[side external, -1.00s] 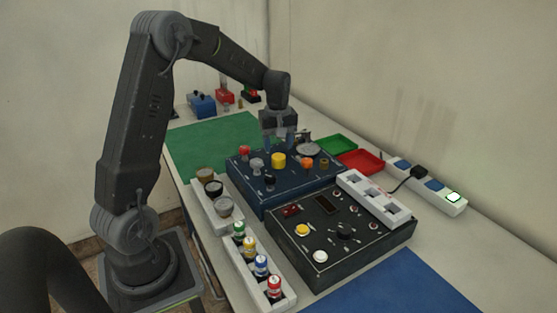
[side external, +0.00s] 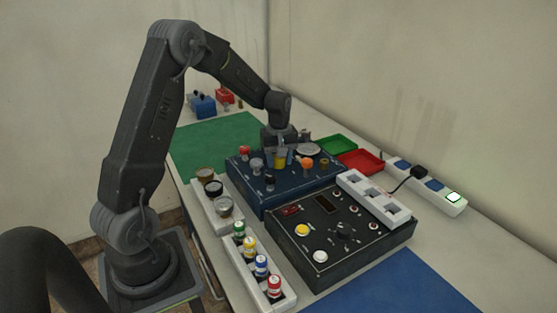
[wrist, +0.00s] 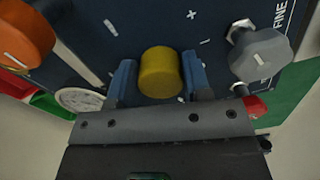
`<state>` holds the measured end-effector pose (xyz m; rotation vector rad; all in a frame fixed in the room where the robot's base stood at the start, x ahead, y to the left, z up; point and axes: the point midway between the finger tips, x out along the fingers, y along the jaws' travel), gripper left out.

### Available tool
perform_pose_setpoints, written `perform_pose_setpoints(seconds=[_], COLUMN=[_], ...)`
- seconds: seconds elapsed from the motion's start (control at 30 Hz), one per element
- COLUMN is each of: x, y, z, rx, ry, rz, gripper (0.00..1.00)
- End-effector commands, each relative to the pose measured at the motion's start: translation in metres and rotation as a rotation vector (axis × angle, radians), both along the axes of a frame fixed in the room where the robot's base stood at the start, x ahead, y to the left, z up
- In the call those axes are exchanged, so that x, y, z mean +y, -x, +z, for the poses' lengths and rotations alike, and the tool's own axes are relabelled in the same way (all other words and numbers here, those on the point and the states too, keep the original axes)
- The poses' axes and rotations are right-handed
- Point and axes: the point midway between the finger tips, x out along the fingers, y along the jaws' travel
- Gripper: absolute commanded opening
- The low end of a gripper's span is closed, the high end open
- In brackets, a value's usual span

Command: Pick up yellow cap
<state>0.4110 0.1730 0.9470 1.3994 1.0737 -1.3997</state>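The yellow cap (wrist: 160,72) is a short round cylinder on the dark blue panel (wrist: 160,22). In the wrist view it sits between the two blue fingers of my gripper (wrist: 158,80), with a narrow gap visible on each side. In the side view the yellow cap (side external: 279,161) shows between the fingers of my gripper (side external: 279,157), which is lowered over it from above. My gripper is open around the cap. The far side of the cap is hidden.
On the panel an orange knob (wrist: 24,36) and a grey knob (wrist: 260,52) stand close on either side. A round gauge (wrist: 80,99) is near. Green (side external: 337,144) and red (side external: 361,161) trays lie behind, and a black control box (side external: 340,235) in front.

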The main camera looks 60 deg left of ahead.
Motion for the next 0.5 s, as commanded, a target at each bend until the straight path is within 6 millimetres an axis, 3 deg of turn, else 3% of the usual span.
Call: perform_pose_setpoints(seconds=[0.1,0.5], x=[0.000,0.000], y=[0.000,-0.001], z=[0.000,0.011], rx=[0.000,-0.002], ry=[0.000,-0.001], rz=[0.000,0.000], gripper=[0.22,0.22])
